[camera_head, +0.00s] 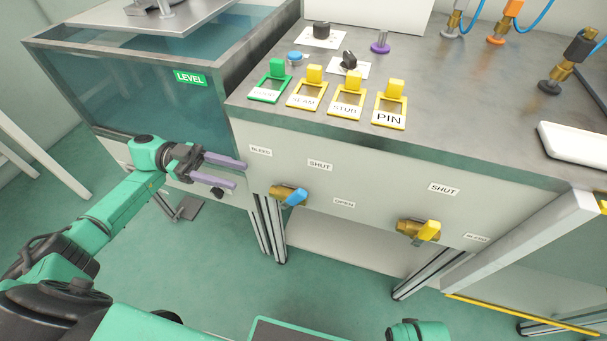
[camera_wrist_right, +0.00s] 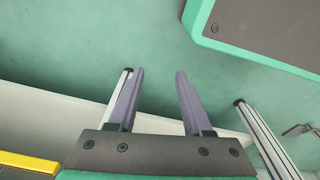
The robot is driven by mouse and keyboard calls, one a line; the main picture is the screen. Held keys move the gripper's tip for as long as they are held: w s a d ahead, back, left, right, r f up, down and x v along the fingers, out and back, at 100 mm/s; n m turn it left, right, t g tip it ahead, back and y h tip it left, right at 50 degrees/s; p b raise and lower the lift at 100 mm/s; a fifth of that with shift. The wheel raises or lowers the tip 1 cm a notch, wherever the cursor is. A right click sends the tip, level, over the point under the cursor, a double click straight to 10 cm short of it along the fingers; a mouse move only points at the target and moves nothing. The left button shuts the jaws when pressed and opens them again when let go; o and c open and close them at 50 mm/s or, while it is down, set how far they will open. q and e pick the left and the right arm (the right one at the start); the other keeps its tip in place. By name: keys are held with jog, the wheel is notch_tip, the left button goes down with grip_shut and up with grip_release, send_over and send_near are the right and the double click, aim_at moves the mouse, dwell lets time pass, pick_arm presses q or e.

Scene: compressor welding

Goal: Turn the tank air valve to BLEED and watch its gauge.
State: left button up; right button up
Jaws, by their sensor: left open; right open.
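A brass valve with a blue handle (camera_head: 295,196) is on the bench's front panel. The labels BLEED (camera_head: 260,151), SHUT (camera_head: 320,165) and OPEN (camera_head: 344,203) are around it; its handle slants up to the right. A second brass valve with a yellow handle (camera_head: 428,231) is further right, with its own SHUT (camera_head: 443,188) and BLEED (camera_head: 477,238) labels. I cannot tell which is the tank air valve, and I see no gauge clearly. My left gripper (camera_head: 240,175) is open and empty, left of the blue handle and apart from it. My right gripper (camera_wrist_right: 160,72) is open and empty.
A water tank (camera_head: 150,85) with a LEVEL label stands at the left. The bench top (camera_head: 470,115) carries several coloured tagged switches, knobs and a white tray (camera_head: 575,143). Bench legs stand below the panel. The green floor (camera_head: 330,285) in front is partly clear.

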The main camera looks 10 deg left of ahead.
pick_arm(q)
jog(key=p, duration=0.1)
send_near(294, 193)
jog(key=d, duration=1)
jog(key=shift+s+d+p, duration=0.25)
jog(key=shift+s+p, duration=0.05)
jog(key=shift+p, duration=0.1)
pick_arm(e)
jog(key=shift+s+d+f, duration=0.25)
jog(key=shift+s+f, duration=0.35)
jog(key=shift+s, duration=0.05)
jog(key=shift+s+d+f, duration=0.25)
jog(key=shift+s+f, duration=0.3)
jog(key=shift+s, duration=0.05)
pick_arm(q)
grip_shut()
